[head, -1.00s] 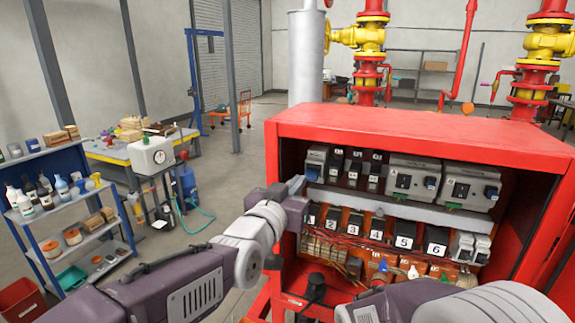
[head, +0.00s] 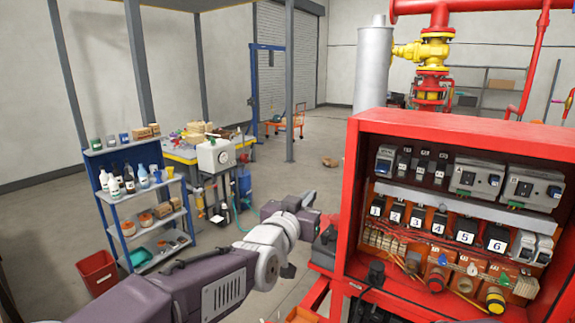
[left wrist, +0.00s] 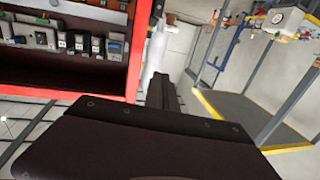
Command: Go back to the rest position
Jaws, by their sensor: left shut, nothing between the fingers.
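My left arm reaches in from the left in the head view. My left gripper (head: 311,198) is shut and empty, in the air just left of the open red cabinet (head: 350,165). In the left wrist view, the closed dark fingers (left wrist: 161,92) point away from the camera, to the right of the red cabinet edge (left wrist: 138,50). Nothing is between them. My right gripper is not in view.
The cabinet holds numbered black modules (head: 466,238), grey devices and wiring. A blue shelf (head: 150,222) with bottles and a red bin (head: 97,272) stand to the left. Open grey floor (head: 300,172) lies behind the left gripper.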

